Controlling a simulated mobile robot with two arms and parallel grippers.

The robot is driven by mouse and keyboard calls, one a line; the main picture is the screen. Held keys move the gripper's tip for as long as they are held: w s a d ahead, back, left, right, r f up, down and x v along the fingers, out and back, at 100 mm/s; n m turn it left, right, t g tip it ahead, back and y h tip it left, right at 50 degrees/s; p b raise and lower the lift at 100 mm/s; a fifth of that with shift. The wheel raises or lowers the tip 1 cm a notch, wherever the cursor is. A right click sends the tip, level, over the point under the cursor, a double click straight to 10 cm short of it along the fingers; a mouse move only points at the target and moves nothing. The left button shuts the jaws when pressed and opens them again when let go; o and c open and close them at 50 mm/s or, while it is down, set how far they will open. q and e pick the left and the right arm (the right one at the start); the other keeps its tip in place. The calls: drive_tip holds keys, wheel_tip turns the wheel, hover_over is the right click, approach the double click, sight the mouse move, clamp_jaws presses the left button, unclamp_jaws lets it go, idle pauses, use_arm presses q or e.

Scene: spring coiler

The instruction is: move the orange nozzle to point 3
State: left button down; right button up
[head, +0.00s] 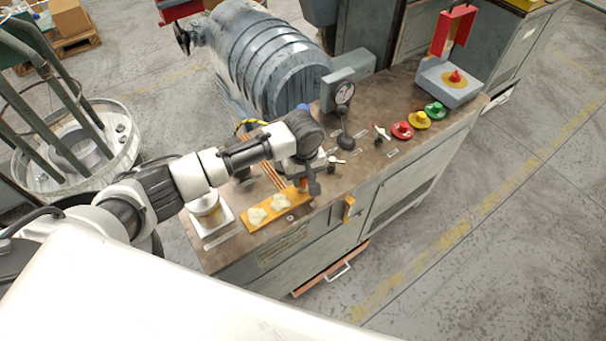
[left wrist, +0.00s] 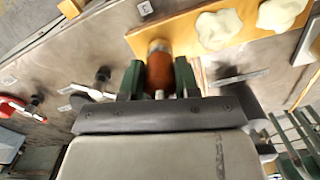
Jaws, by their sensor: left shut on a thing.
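The orange nozzle (left wrist: 160,80) is between the two green fingers of my left gripper (left wrist: 159,72) in the left wrist view. Its far end is a pale metal-coloured tip. My right gripper is not in view.
The orange-yellow board (head: 247,226) bears two pale cloths or lumps. Small dark pieces with light tips (head: 380,132) stand farther along the bench (head: 362,170).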

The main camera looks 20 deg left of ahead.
use_arm(q)
drive_tip(key=shift+f, duration=0.15)
drive_tip(key=c, duration=0.7)
unclamp_jaws()
drive_tip(key=shift+c, duration=0.2)
wheel_tip(320, 180, up, 10)
drive_tip(key=shift+f+b, duration=0.1)
drive_tip(key=shift+b, duration=0.2)
drive_tip(key=shift+r, duration=0.65)
wheel_tip(320, 180, up, 13)
drive_tip(key=p, duration=1.7)
drive_tip(key=shift+f, duration=0.2)
